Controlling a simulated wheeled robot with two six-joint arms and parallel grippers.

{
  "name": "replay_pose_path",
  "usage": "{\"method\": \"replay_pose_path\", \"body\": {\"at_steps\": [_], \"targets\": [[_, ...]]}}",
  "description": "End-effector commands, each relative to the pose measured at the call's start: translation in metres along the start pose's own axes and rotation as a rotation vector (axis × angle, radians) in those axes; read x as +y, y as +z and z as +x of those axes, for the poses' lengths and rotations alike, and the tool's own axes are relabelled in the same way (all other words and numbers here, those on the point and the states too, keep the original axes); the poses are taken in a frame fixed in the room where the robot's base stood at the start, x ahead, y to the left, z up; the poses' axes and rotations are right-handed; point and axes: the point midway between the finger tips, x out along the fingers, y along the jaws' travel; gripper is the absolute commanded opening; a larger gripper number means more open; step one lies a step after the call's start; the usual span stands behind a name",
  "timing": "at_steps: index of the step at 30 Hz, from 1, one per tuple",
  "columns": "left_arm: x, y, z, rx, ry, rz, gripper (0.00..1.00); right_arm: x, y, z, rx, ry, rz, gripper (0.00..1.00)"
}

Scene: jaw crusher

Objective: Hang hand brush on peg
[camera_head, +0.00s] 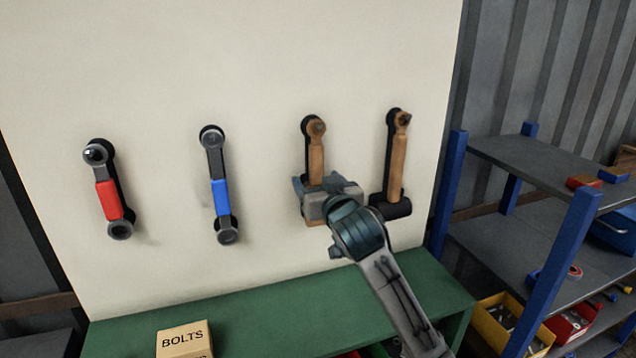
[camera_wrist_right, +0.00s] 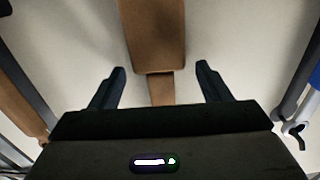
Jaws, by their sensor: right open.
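The hand brush (camera_head: 316,160) has a wooden handle and hangs upright against the pale board, its top end at a dark peg (camera_head: 308,125). Its wider brown lower part (camera_head: 289,242) shows below my gripper; the middle is hidden behind the gripper. My right gripper (camera_head: 318,190) is in front of the brush. In the right wrist view, the open fingers (camera_wrist_right: 160,78) stand on either side of the brush's narrow brown part (camera_wrist_right: 161,90), with gaps on both sides. The wider brown block (camera_wrist_right: 153,35) lies beyond the fingertips. My left gripper is not in view.
A hammer (camera_head: 397,165) hangs close on the right. A blue-banded wrench (camera_head: 219,195) and a red-banded wrench (camera_head: 108,198) hang on the left. Below are a green bench (camera_head: 260,305) and a BOLTS box (camera_head: 184,341). A blue-posted shelf (camera_head: 570,250) stands at right.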

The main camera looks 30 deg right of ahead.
Motion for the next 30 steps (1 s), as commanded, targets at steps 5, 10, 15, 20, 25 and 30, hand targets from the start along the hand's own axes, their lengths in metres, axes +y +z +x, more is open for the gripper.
{"method": "replay_pose_path", "body": {"at_steps": [5, 10, 15, 20, 25, 30], "targets": [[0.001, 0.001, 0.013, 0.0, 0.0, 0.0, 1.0, 0.0, 0.003, -0.026, 0.004, -0.001, -0.003, 0.71], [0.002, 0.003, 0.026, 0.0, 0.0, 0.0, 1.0, 0.0, 0.004, -0.068, 0.005, -0.002, -0.004, 0.71], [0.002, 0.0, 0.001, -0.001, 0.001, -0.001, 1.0, 0.0, -0.004, -0.087, -0.005, 0.001, -0.001, 0.71], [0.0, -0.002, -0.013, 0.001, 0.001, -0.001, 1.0, 0.0, -0.003, -0.097, -0.003, 0.001, 0.0, 0.71], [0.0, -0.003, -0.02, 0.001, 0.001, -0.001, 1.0, 0.0, -0.001, -0.103, -0.002, 0.0, 0.0, 0.71], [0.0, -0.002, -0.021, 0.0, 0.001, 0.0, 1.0, 0.0, 0.0, -0.104, 0.001, 0.0, 0.001, 0.71]]}}
